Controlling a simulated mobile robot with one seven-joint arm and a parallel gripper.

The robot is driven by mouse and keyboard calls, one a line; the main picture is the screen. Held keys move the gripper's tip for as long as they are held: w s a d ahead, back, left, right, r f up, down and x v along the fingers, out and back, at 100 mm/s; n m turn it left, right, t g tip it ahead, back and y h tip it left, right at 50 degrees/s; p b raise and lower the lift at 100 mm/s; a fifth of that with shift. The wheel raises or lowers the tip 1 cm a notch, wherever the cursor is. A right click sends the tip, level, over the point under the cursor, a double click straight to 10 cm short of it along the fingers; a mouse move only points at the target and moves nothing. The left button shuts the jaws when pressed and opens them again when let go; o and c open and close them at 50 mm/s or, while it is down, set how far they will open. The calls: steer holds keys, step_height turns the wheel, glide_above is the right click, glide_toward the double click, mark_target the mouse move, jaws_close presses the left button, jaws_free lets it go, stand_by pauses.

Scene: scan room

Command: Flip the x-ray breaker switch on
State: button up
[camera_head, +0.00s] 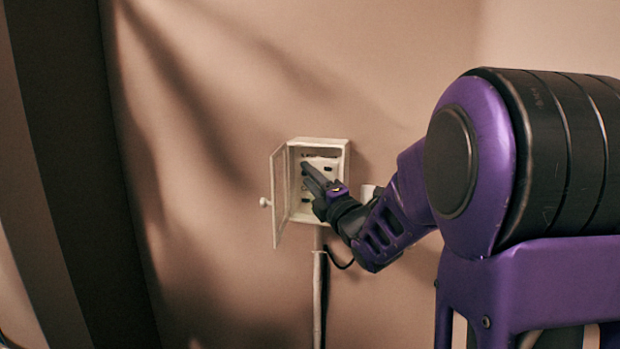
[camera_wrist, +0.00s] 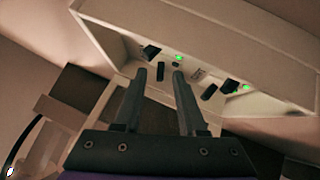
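The breaker box (camera_head: 319,143) is a pale wall cabinet with its door (camera_head: 279,197) swung open to the left. It also shows in the wrist view (camera_wrist: 280,78), with several dark switches and two green lights inside. My gripper (camera_head: 307,168) reaches into the front of the box and hides part of the panel. In the wrist view my gripper (camera_wrist: 160,75) has its fingers apart, with a small dark switch (camera_wrist: 160,72) showing between the tips. Contact cannot be told. Another dark switch (camera_wrist: 150,52) sits just beyond the left fingertip. Labels are too small to read, so I cannot tell which switch is the x-ray one.
The door's round knob (camera_head: 265,202) sticks out on the left. A conduit (camera_head: 318,290) runs down the wall below the box. More dark switches (camera_wrist: 209,92) sit right of the fingers, beside a green light (camera_wrist: 246,87). The wall around is bare.

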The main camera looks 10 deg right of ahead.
jaws_close()
steer(key=shift+r, duration=0.15)
steer(key=r+m+g+p, duration=0.1)
steer(key=p, duration=0.1)
steer(key=r+m+g+h+p, duration=0.1)
steer(key=m+p, duration=0.1)
steer(key=shift+p, duration=0.35)
steer(key=shift+r+m+g+p, duration=0.2)
steer(key=shift+m+g+p, duration=1.1)
steer(key=shift+p, duration=1.35)
steer(key=shift+h, duration=0.3)
